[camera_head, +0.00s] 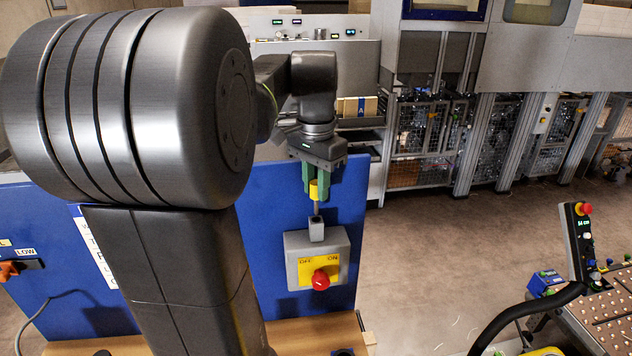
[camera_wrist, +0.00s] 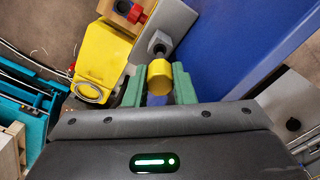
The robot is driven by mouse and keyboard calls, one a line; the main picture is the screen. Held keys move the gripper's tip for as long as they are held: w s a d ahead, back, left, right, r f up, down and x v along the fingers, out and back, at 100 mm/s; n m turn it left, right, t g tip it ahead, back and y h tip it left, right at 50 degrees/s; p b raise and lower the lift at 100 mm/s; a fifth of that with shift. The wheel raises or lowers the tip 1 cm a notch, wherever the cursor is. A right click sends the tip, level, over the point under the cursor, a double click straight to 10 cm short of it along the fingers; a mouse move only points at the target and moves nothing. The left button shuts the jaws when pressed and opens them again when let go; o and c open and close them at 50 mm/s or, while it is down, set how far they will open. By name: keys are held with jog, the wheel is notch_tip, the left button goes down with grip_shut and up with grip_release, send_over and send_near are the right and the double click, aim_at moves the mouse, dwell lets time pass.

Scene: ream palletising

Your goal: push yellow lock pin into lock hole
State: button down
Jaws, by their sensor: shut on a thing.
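The yellow lock pin (camera_head: 317,190) is upright between the green fingers of my gripper (camera_head: 320,184), which is shut on its yellow head. It also shows in the wrist view (camera_wrist: 159,77), between the green fingertips (camera_wrist: 157,86). Its grey shaft points down at the grey lock block (camera_head: 316,231) on top of the switch box (camera_head: 341,262). The shaft's lower end is at the block's top; I cannot tell how far it is inside. The lock hole itself is hidden. The box has a yellow OFF/ON plate and a red knob (camera_head: 320,279).
A blue panel (camera_head: 270,190) stands directly behind the switch box. A wooden ledge (camera_head: 315,333) runs below. A control post with a red button (camera_head: 585,209) is at the right. In the wrist view, a yellow body (camera_wrist: 101,58) lies left of the pin.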

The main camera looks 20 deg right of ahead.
aim_at(316, 182)
jog(key=shift+f+b, duration=0.75)
jog(key=shift+f, duration=0.45)
jog(key=c, duration=1.1)
grip_release()
jog(key=shift+s, duration=0.1)
jog(key=shift+c, duration=0.2)
jog(key=shift+r, duration=0.1)
notch_tip(316, 182, up, 14)
jog(key=shift+f, duration=0.3)
jog(key=shift+f, duration=4)
